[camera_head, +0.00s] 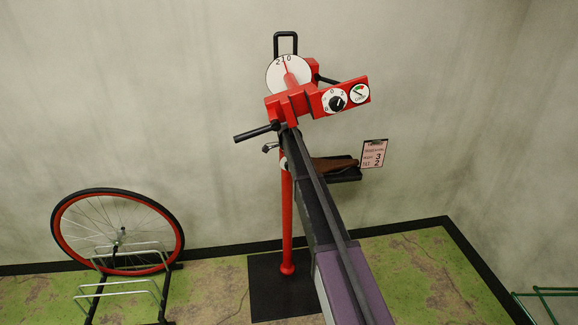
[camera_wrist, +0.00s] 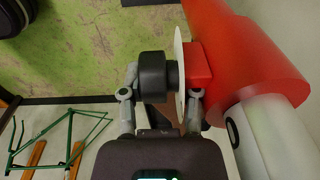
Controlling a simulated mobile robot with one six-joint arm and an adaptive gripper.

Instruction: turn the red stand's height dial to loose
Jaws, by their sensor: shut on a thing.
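The red stand (camera_head: 287,215) rises from a dark floor mat and carries a red clamp head (camera_head: 292,105). In the wrist view, a black knob (camera_wrist: 153,76) stands out from a white disc (camera_wrist: 180,80) seen edge-on, beside a red block and the stand's thick red tube (camera_wrist: 245,60). My gripper (camera_wrist: 160,90) is shut on this black knob, one finger on each side in the picture. In the head view my gripper (camera_head: 271,147) shows only partly, below the clamp head; my arm covers much of the post. The disc's markings cannot be read.
The head carries a white dial (camera_head: 289,74), a knob dial (camera_head: 334,101), a "LOOSE" gauge (camera_head: 360,93) and a black handle (camera_head: 256,132). A dark tray (camera_head: 345,175) and card (camera_head: 373,153) are right of my arm. A wheel (camera_head: 62,235) stands left; a green frame (camera_wrist: 66,128) is leftward.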

